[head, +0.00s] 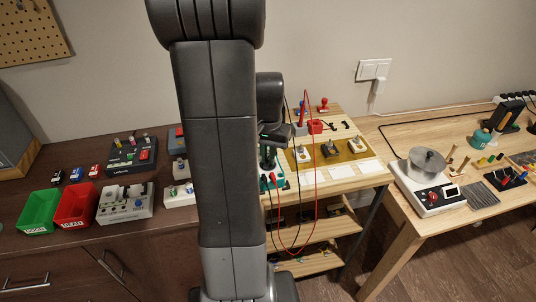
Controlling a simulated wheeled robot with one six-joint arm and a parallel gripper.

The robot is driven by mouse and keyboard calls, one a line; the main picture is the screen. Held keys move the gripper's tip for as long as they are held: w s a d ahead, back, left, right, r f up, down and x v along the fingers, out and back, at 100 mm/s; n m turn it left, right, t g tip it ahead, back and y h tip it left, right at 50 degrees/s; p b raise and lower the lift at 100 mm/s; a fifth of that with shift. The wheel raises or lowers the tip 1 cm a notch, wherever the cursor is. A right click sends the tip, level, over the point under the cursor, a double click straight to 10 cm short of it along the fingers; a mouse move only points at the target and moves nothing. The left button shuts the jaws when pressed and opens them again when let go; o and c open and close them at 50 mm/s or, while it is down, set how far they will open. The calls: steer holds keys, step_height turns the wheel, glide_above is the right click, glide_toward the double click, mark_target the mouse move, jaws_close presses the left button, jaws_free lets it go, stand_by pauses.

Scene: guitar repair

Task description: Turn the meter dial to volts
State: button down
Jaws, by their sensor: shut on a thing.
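My gripper (268,158) points down behind my upright arm, at the left end of the light wooden workbench. It is shut on what seems to be the dial of a white meter below it. A red lead (316,205) and a dark lead hang in loops near the meter.
Small boxes with knobs stand on a yellow-brown mat (361,153) right of the meter. Green (39,211) and red (76,205) bins and switch boxes stand on the dark cabinet at left. A white device with a grey pot (427,163) stands on the right table.

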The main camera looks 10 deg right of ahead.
mark_target(268, 160)
stand_by(0.3)
steer(key=c, duration=1.5)
jaws_free()
steer(key=shift+r, duration=0.1)
step_height(268, 160, up, 14)
steer(key=shift+f, duration=0.15)
steer(key=shift+f, duration=0.15)
step_height(268, 160, down, 14)
steer(key=shift+r, duration=0.15)
steer(key=shift+r, duration=0.1)
